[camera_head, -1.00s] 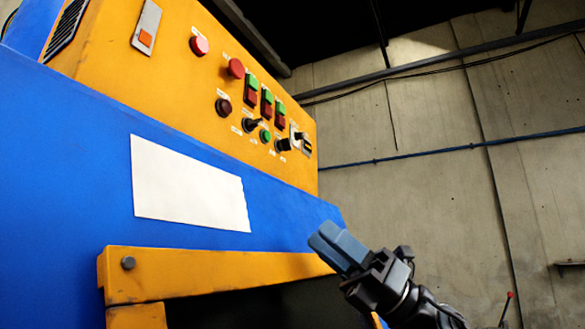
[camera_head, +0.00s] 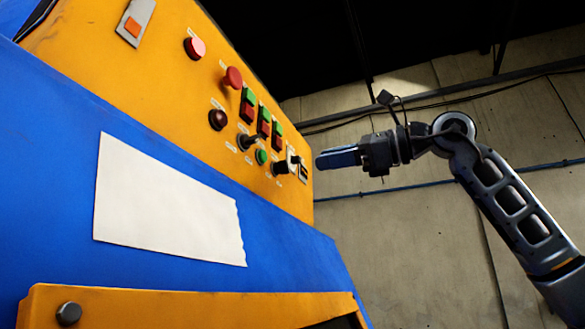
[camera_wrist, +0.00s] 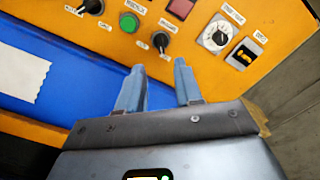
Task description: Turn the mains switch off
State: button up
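The yellow control panel (camera_head: 130,75) carries several controls with small labels that I cannot read, so I cannot tell which is the mains switch. A black rotary switch (camera_wrist: 161,42) sits on the panel just beyond my fingertips; it also shows in the head view (camera_head: 279,168). Another black switch (camera_wrist: 92,7) is at the top left of the wrist view. My gripper (camera_wrist: 160,65) has its two blue fingers apart with nothing between them. In the head view my gripper (camera_head: 320,161) is right of the panel's right end, apart from the controls, pointing left.
A green button (camera_wrist: 129,22) lies left of the rotary switch, and a white dial (camera_wrist: 216,36) and black-framed yellow switch (camera_wrist: 244,54) lie right. Red and green buttons (camera_head: 264,122) sit higher. A blank white sheet (camera_head: 165,205) is on the blue body below.

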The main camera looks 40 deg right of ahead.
aim_at(288, 167)
jog(key=p+x, duration=0.2)
jog(key=x, duration=0.5)
jog(key=shift+w+p, duration=0.3)
jog(key=shift+w, duration=0.1)
jog(key=shift+a, duration=0.1)
jog(key=shift+c, duration=0.3)
grip_shut()
